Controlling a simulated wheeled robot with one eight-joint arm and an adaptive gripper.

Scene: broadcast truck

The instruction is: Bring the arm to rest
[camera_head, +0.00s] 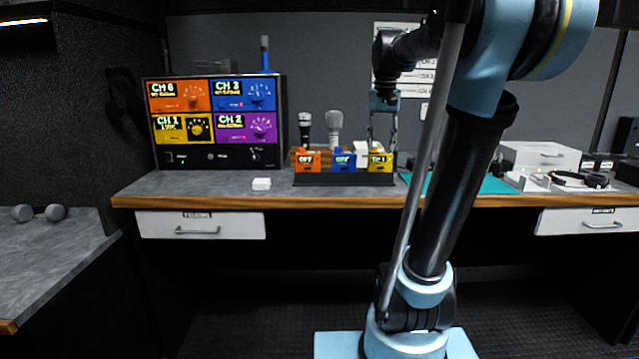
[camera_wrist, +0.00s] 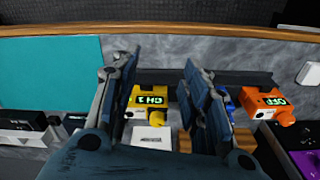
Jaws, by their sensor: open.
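My gripper (camera_head: 382,132) hangs fingers down over the right part of the desk, just above the yellow unit (camera_head: 380,162) at the right end of the black rack. In the wrist view its two fingers (camera_wrist: 165,85) are apart. The yellow unit (camera_wrist: 148,99) with a green-lit label shows between them, with nothing clearly gripped. My arm rises from the base at the bottom and bends over at the upper right. The blue unit (camera_head: 344,161) and orange unit (camera_head: 307,161) stand left of the yellow one.
Two microphones (camera_head: 334,128) stand behind the rack. A monitor panel (camera_head: 215,122) with colored channel tiles stands at left. A small white block (camera_head: 261,184) lies on the desk (camera_head: 200,184). A teal mat (camera_head: 494,186), a white box (camera_head: 540,156) and headphones (camera_head: 580,179) are at right.

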